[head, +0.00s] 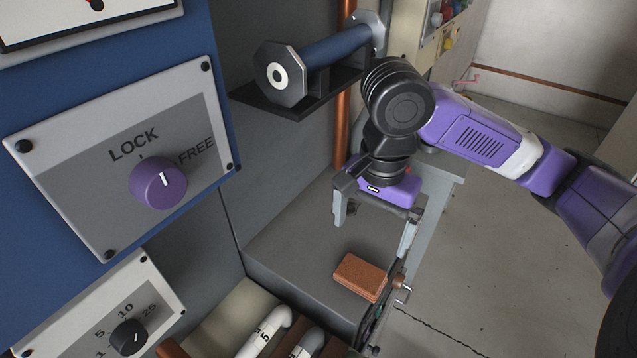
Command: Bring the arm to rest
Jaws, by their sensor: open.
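My gripper (372,232) hangs from the purple arm right of the middle of the head view. Its two grey fingers point down and stand apart, with nothing between them. It is over a grey bench-like surface (300,235), near a reddish-brown block (361,277) that lies below and apart from the fingers. The arm reaches in from the right edge, bent at the black wrist joint.
A blue panel at left carries a LOCK/FREE plate (75,190) with a purple knob (158,183). A blue cylinder with octagonal grey ends (335,47) sits on a black shelf behind my wrist. White numbered tubes (262,335) stand at the bottom. Open floor (480,260) lies right.

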